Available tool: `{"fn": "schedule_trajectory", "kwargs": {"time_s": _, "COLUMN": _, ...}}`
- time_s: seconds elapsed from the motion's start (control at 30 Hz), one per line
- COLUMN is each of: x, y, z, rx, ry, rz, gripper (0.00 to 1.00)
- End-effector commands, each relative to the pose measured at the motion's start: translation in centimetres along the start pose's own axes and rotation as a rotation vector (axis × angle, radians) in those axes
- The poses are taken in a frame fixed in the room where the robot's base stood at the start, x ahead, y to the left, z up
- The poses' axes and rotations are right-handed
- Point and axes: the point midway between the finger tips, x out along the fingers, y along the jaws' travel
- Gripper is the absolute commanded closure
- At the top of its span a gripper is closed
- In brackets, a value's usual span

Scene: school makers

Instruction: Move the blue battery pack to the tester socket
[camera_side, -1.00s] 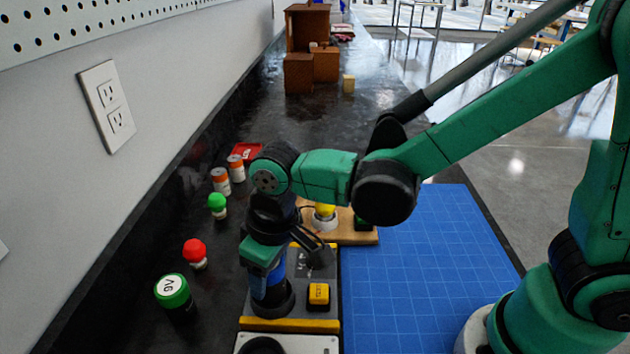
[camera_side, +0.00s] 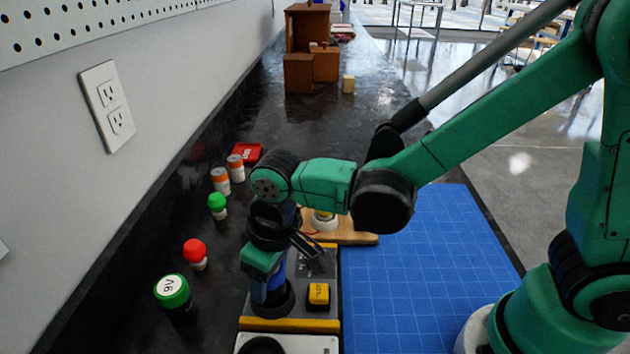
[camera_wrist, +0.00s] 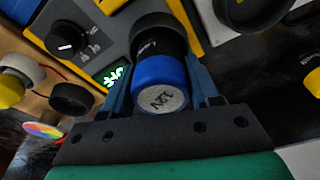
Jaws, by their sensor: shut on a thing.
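The blue battery pack (camera_wrist: 160,72) has a grey, lettered end facing the wrist camera. My gripper (camera_wrist: 162,84) is shut on it, with one finger on each side. In the side view my gripper (camera_side: 266,284) points down over the tester, and only a strip of the blue pack (camera_side: 276,284) shows beside it. The black round tester socket (camera_side: 272,304) is around the pack's lower end, and the pack looks upright. How deep it sits is hidden. The grey tester (camera_side: 318,266) has yellow edges, a knob (camera_wrist: 67,38) and a lit green display (camera_wrist: 115,76).
A yellow block (camera_side: 318,294) sits on the tester, right of the socket. A green-topped jar (camera_side: 172,290), a red-topped piece (camera_side: 195,252) and orange-and-white cylinders (camera_side: 220,180) stand to the left. The blue mat (camera_side: 430,260) at right is clear.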

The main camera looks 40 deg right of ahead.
Motion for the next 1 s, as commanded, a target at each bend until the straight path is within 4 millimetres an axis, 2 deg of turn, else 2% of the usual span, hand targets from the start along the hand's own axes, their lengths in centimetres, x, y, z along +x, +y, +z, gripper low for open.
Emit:
{"fn": "schedule_trajectory", "kwargs": {"time_s": 0.1, "x": 0.2, "y": 0.0, "z": 0.0, "rx": 0.0, "ry": 0.0, "rz": 0.0, "gripper": 1.0}}
{"fn": "schedule_trajectory", "kwargs": {"time_s": 0.13, "x": 0.3, "y": 0.0, "z": 0.0, "rx": 0.0, "ry": 0.0, "rz": 0.0, "gripper": 0.42}}
{"fn": "schedule_trajectory", "kwargs": {"time_s": 0.17, "x": 0.2, "y": 0.0, "z": 0.0, "rx": 0.0, "ry": 0.0, "rz": 0.0, "gripper": 0.34}}
{"fn": "schedule_trajectory", "kwargs": {"time_s": 0.53, "x": -0.1, "y": 0.0, "z": 0.0, "rx": 0.0, "ry": 0.0, "rz": 0.0, "gripper": 0.32}}
{"fn": "schedule_trajectory", "kwargs": {"time_s": 1.0, "x": -4.2, "y": 0.0, "z": 0.0, "rx": 0.0, "ry": 0.0, "rz": 0.0, "gripper": 0.32}}
